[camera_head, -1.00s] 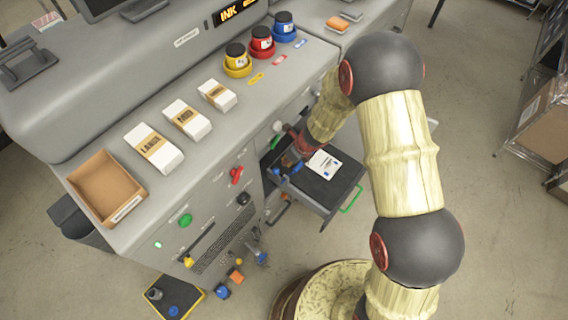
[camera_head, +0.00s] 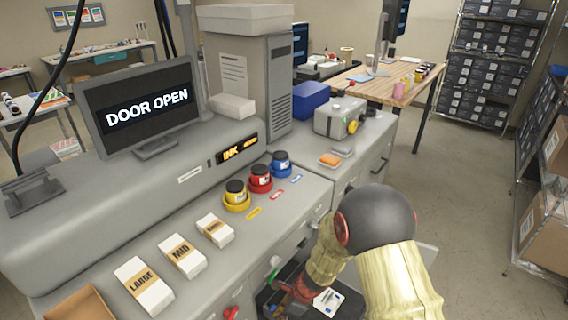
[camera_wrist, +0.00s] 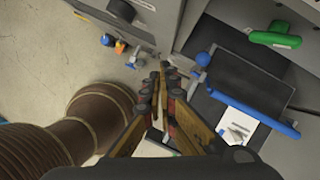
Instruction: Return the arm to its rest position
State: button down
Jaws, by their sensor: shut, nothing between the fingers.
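My arm reaches down at the lower right of the head view, beside the grey machine. My gripper (camera_wrist: 162,75) is shut and empty in the wrist view, with its long fingers together. It hangs beside the open drawer, whose dark bed (camera_wrist: 245,80) lies to the right of the fingers. A white card (camera_wrist: 236,127) lies in the drawer next to a blue bar. In the head view the drawer is partly cut off by the lower edge, and my forearm hides part of it. The white card (camera_head: 327,301) also shows there.
The machine's screen (camera_head: 139,108) reads "DOOR OPEN". Its top carries white packs (camera_head: 143,286) and yellow, red and blue ink pots (camera_head: 260,178). A green handle (camera_wrist: 275,37) is near the drawer. Shelves (camera_head: 490,65) stand at right; floor between is clear.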

jog(key=s+d+r+n+t+h+b, duration=0.1)
jog(key=s+d+r+n+b, duration=0.1)
jog(key=s+d+r+n, duration=0.4)
jog(key=s+d+r+n+t+h+b, duration=0.2)
jog(key=s+d+r+n, duration=0.5)
jog(key=r, duration=1)
jog(key=s+d+r+n+t+h+b, duration=0.1)
jog(key=s+d+r+n+t, duration=0.1)
jog(key=s+d+r+n, duration=0.5)
notch_tip(320, 180, up, 5)
jog(key=shift+s+f+h+b, duration=0.1)
jog(key=shift+s+h+b, duration=0.1)
jog(key=shift+h+b, duration=0.15)
